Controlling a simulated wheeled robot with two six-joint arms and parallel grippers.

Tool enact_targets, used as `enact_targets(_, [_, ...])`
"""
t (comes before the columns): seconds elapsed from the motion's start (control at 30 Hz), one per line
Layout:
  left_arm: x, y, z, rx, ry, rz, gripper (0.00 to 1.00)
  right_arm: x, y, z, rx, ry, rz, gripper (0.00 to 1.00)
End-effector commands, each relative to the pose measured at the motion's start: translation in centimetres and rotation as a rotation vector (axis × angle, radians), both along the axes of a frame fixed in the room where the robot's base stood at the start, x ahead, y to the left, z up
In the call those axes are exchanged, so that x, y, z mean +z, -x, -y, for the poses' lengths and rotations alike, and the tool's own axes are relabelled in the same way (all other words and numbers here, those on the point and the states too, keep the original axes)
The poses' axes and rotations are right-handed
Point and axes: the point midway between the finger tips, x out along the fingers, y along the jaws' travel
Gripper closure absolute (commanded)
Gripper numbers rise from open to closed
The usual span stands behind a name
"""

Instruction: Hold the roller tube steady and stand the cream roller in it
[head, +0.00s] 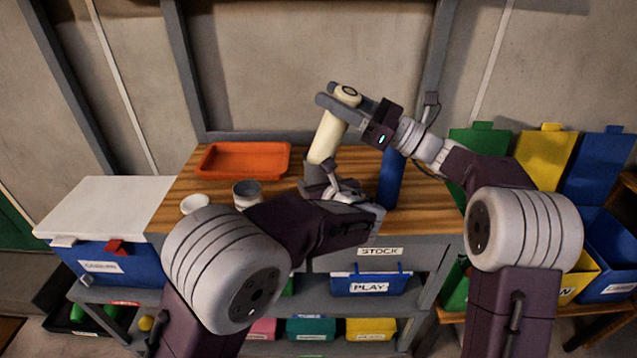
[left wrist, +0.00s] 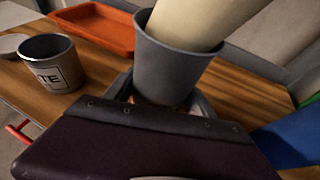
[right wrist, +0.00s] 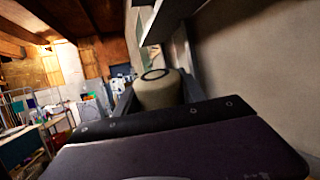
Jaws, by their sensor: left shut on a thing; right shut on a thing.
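The cream roller (head: 328,135) is a tall cylinder, tilted a little, with its top leaning right in the head view. My right gripper (head: 345,96) is shut on it near its top; the roller's dark-ringed end shows in the right wrist view (right wrist: 160,88). Its lower end is inside the mouth of the grey roller tube (head: 313,178). In the left wrist view the roller (left wrist: 205,18) leans against the right side of the tube's rim (left wrist: 172,65). How deep it sits is hidden. My left gripper (left wrist: 165,100) is shut around the tube low down on the bench.
An orange tray (head: 243,174), a grey lettered cup (head: 247,194) and a white bowl (head: 194,204) stand on the wooden bench (head: 180,190) to the left. A blue cylinder (head: 390,178) stands close on the right. A white-lidded cooler (head: 110,215) is at the far left.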

Motion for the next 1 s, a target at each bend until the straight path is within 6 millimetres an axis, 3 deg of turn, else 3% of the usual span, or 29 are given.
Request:
enact_targets(0.13, [0.0,0.0,0.0,0.000,0.000,0.000,0.77,-1.0,0.0,0.0,0.000,0.000,-0.001,1.00])
enact_targets(0.17, [0.0,0.0,0.0,0.000,0.000,0.000,0.77,-1.1,0.0,0.0,0.000,0.000,0.000,0.50])
enact_targets(0.23, [0.0,0.0,0.0,0.000,0.000,0.000,0.77,-1.0,0.0,0.0,0.000,0.000,0.001,0.31])
enact_targets(0.27, [0.0,0.0,0.0,0.000,0.000,0.000,0.77,-1.0,0.0,0.0,0.000,0.000,0.001,0.28])
enact_targets(0.63, [0.0,0.0,0.0,0.000,0.000,0.000,0.77,-1.3,0.2,0.6,-0.002,0.001,-0.001,0.28])
enact_targets(1.0, [0.0,0.0,0.0,0.000,0.000,0.000,0.77,-4.3,3.2,8.3,-0.005,-0.001,-0.002,0.28])
